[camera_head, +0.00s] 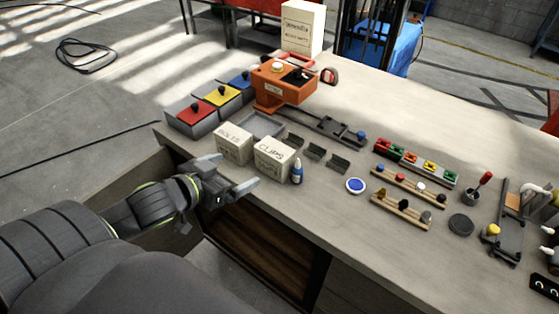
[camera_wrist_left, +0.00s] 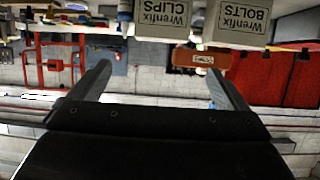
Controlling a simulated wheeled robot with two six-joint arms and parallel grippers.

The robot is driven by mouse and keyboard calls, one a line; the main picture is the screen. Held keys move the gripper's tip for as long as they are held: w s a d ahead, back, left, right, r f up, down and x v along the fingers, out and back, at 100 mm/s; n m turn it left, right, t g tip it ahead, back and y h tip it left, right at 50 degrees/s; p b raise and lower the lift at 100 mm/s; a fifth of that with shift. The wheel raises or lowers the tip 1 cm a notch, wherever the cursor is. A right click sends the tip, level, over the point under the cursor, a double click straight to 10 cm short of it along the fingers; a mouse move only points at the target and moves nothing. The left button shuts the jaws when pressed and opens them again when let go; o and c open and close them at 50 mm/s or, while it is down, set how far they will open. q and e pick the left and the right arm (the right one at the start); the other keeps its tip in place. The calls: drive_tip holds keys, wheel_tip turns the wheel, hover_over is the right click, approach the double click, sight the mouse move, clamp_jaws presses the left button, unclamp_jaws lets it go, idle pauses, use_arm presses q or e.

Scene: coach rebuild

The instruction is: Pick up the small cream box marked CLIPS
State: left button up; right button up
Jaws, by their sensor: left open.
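The small cream CLIPS box (camera_head: 272,160) stands upright on the workbench near its front edge. In the left wrist view it appears upside down at the top (camera_wrist_left: 163,22). A similar cream box marked BOLTS (camera_head: 233,145) stands just left of it, and it also shows in the wrist view (camera_wrist_left: 240,25). My left gripper (camera_head: 233,172) is open and empty, in front of the two boxes at the bench's front edge. Its fingers (camera_wrist_left: 160,70) point toward the boxes without closing around either. My right gripper is not in view.
A small blue bottle (camera_head: 297,172) stands close to the right of the CLIPS box. A grey tray (camera_head: 262,126) and an orange machine (camera_head: 283,84) are behind. Red, yellow and blue bins (camera_head: 190,112) stand back left.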

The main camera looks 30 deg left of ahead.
sight(269, 153)
use_arm(q)
drive_tip(key=x, duration=1.1)
drive_tip(key=shift+w+a+f, duration=0.1)
drive_tip(key=shift+w, duration=0.25)
drive_tip(key=shift+a+p+x, duration=0.2)
drive_tip(key=shift+p+x, duration=0.4)
drive_tip(key=shift+x, duration=1.65)
drive_tip(key=shift+w+d+f, duration=0.15)
drive_tip(key=shift+w+d, duration=0.05)
drive_tip(key=shift+w, duration=0.4)
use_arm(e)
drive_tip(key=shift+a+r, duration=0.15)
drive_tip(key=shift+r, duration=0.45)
use_arm(q)
drive_tip(key=shift+s, duration=0.1)
drive_tip(key=c, duration=0.8)
